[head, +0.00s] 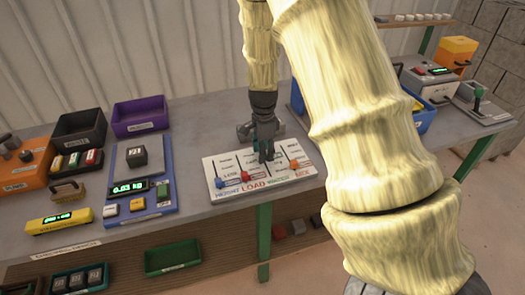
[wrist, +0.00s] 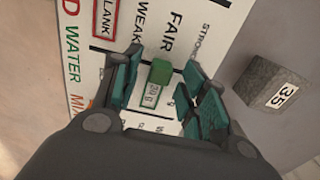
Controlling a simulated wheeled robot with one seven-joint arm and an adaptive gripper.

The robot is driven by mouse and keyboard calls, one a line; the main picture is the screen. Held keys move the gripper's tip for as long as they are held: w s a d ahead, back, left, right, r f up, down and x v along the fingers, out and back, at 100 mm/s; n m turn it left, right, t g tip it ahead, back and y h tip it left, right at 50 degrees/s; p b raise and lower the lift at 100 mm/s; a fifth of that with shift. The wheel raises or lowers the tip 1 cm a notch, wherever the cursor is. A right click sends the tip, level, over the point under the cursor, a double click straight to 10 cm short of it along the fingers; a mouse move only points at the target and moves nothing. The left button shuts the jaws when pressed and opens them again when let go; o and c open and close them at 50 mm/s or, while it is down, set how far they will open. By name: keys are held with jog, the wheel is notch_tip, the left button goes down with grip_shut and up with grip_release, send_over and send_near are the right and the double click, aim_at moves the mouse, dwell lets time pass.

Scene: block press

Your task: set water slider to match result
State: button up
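The white slider board (head: 236,160) lies on the bench and has columns of printed labels. Its front edge reads LOAD and WATER among other words, with WATER in green. A green slider knob (wrist: 159,72) shows in the wrist view, near the word FAIR and a "20 g" label; its colour matches the WATER lettering. My gripper (wrist: 162,85) is open, with one teal-padded finger on each side of the knob and visible gaps. In the head view my gripper (head: 264,150) points down over the board and hides the green knob. A red-framed BLANK label is left of WEAK.
A blue knob (head: 219,183) and a red-orange knob (head: 294,164) sit on the board. A grey block marked 35 (wrist: 273,83) stands beside the board. A scale (head: 140,190) with a dark block stands left. Trays and devices fill the rest; my arm covers the right side.

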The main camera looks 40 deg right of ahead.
notch_tip(320, 180, up, 12)
dwell(0.8)
jog(key=shift+f, duration=0.1)
dwell(0.4)
